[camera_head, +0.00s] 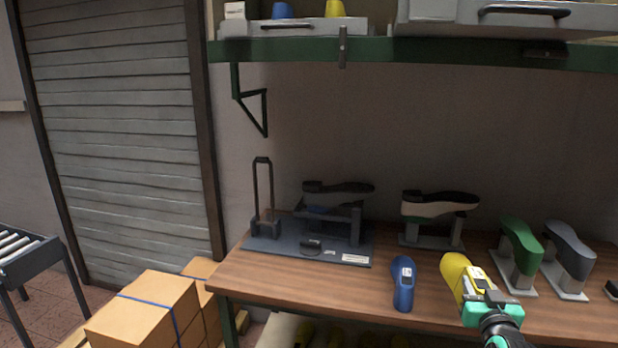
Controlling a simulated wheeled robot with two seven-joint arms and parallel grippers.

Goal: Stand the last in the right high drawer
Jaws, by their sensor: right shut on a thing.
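A yellow last (454,268) with a label shows over the front right of the wooden table. My right gripper (480,289) comes in from the bottom right and is shut on the yellow last; whether the last touches the table I cannot tell. The right high drawer (470,15), grey with a dark handle, is at the top right above the green shelf beam; its inside is mostly out of the picture. The left high drawer (300,29) holds a blue and a yellow piece. My left gripper is out of view.
Green (519,246) and grey (568,248) lasts on stands are to the right. A dark fixture (335,235) and a shoe (440,204) are behind. The green beam (450,50) crosses above.

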